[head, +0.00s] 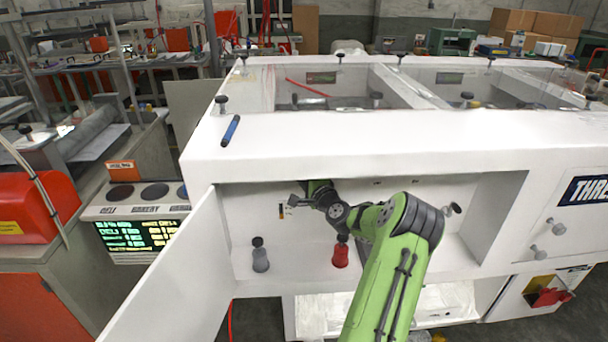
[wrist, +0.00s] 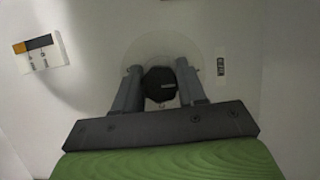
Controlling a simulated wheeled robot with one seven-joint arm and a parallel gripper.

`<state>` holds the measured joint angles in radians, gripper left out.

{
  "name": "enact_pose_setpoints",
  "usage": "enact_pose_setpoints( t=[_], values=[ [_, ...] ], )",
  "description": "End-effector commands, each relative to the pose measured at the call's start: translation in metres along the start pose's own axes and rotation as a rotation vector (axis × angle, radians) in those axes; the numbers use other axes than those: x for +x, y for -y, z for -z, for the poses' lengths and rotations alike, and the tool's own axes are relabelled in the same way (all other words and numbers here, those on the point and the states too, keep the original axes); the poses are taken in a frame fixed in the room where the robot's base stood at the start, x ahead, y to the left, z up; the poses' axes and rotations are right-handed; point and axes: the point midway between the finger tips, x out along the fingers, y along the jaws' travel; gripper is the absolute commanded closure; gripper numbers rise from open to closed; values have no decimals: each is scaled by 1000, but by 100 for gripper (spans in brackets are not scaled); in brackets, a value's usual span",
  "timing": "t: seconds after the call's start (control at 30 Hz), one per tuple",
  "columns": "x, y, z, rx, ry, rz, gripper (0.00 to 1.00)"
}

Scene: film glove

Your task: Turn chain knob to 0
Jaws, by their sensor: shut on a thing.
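The black chain knob (wrist: 160,86) sits on a round pale dial disc (wrist: 200,50) on the white wall in the wrist view. My gripper (wrist: 160,74) is shut on the knob, one grey finger on each side. A small dark marking (wrist: 221,64) is beside the disc on the right. I cannot read the knob's setting. In the head view my gripper (head: 297,201) reaches into the open white recess (head: 245,205) at its back wall; I cannot make out the knob there.
A label with orange and black blocks (wrist: 40,53) is left of the knob. The open white door panel (head: 180,275) stands to the left. A blue marker (head: 231,130) lies on top.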

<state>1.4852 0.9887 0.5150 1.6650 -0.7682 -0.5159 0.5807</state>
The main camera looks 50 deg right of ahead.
Motion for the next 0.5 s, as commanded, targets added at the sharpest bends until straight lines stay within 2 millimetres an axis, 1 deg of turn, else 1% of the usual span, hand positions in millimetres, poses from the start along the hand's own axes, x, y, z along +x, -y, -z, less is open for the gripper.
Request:
enact_pose_setpoints(
  t=[0.03, 0.47, 0.5],
  values=[
    [1, 2, -3, -4, 6, 1, 90],
    [1, 1, -3, -10, 7, -3, 90],
    [1, 1, -3, -10, 7, -3, 58]
  ],
)
